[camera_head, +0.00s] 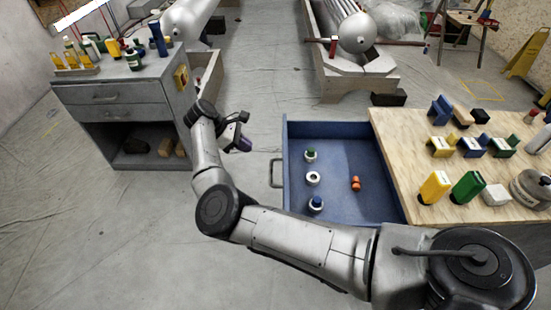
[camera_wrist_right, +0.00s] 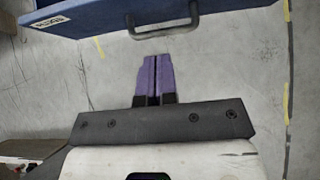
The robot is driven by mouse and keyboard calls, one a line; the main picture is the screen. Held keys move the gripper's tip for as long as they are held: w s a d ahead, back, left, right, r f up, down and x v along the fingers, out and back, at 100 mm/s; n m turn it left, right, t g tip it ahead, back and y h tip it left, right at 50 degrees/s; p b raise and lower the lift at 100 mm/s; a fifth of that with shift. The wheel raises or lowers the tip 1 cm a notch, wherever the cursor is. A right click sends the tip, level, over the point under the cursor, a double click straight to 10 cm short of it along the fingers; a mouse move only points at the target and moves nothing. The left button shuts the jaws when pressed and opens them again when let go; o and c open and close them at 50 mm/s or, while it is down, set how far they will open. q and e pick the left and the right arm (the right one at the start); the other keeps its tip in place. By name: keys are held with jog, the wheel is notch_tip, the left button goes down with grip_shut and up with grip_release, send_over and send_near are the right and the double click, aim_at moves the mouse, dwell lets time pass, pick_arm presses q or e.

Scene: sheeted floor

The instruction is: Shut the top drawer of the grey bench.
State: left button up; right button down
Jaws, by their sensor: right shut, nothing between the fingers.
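A blue drawer (camera_head: 338,150) stands pulled out to the left from under a wood-topped bench (camera_head: 415,150). Its grey bar handle (camera_head: 276,173) is on its left-hand front; the drawer front (camera_wrist_right: 85,22) and handle (camera_wrist_right: 165,32) also show in the right wrist view. Inside lie a green-topped piece (camera_head: 310,155), a white ring (camera_head: 313,178), a blue-topped piece (camera_head: 316,204) and an orange piece (camera_head: 356,184). My right gripper (camera_head: 243,143), with purple fingers (camera_wrist_right: 155,60), is shut and empty, outside the drawer, facing its front and apart from the handle. My left gripper is out of view.
A grey cabinet (camera_head: 120,112) at the left has two shut drawers and an open lower shelf; bottles stand on top. Blocks and a round tin (camera_head: 531,188) stand on the wood top. A crate with metal cylinders (camera_head: 350,80) is behind.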

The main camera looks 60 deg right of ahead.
jog(key=b, duration=0.2)
send_over(271, 171)
jog(key=w+a, duration=0.1)
jog(key=w, duration=0.1)
notch_tip(271, 171, down, 6)
jog(key=shift+s+d+r, duration=0.1)
jog(key=shift+s+d, duration=0.15)
jog(key=shift+s, duration=0.25)
jog(key=shift+s+d+r, duration=0.1)
jog(key=shift+s+d, duration=0.15)
jog(key=shift+s, duration=0.2)
jog(key=shift+s+d, duration=0.2)
jog(key=shift+s, duration=0.1)
jog(key=shift+s+d+r+b, duration=0.1)
jog(key=shift+s+d+b, duration=0.15)
jog(key=shift+s+b, duration=0.15)
jog(key=shift+s+d, duration=0.1)
